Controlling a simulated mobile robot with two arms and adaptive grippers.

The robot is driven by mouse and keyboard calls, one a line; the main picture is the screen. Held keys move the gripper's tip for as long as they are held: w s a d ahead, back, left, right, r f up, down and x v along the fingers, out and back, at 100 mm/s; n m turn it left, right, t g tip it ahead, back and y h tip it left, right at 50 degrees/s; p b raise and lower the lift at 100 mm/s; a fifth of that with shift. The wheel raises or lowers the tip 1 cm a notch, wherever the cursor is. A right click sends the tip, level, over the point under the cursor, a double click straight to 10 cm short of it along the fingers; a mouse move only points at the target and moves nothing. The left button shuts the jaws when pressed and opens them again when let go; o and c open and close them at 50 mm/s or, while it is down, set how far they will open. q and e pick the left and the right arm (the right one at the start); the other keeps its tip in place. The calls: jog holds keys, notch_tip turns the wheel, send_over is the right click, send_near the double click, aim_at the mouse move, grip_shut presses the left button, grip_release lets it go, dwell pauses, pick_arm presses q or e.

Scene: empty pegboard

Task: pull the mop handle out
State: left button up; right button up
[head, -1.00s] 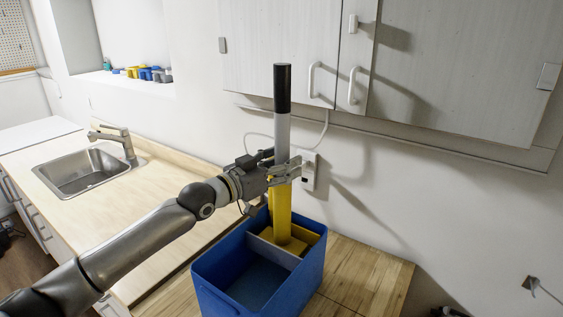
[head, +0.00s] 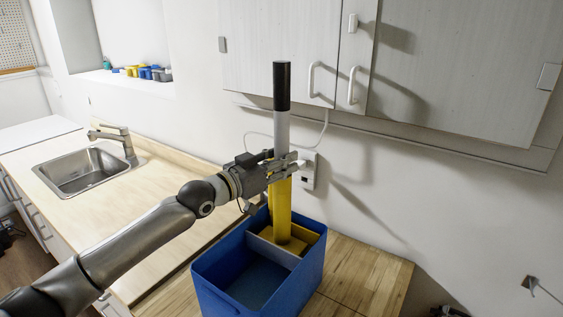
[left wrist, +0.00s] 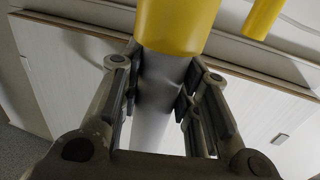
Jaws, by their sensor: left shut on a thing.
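The mop handle (head: 282,125) stands nearly upright in the blue bin (head: 218,290). It has a black top, a grey-white middle and a yellow lower part whose foot is among yellow pieces in the bin's rear compartment. My left gripper (head: 285,168) is shut on the handle near where grey meets yellow. In the left wrist view both fingers (left wrist: 160,95) close on the grey section beside the yellow part (left wrist: 175,25).
The bin stands on a wooden counter (head: 375,275) against the wall. White cabinets (head: 450,65) hang behind and above the handle. A sink (head: 85,170) is at the left. A second yellow rod (left wrist: 262,15) shows in the left wrist view.

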aim_at(276, 135)
pick_arm(q)
jog(key=shift+r+p, duration=0.3)
jog(key=shift+r, duration=0.45)
jog(key=shift+r+p, duration=0.85)
jog(key=shift+r, duration=0.45)
jog(key=shift+r+p, duration=1)
jog(key=shift+r, duration=0.55)
jog(key=shift+s+f, duration=0.1)
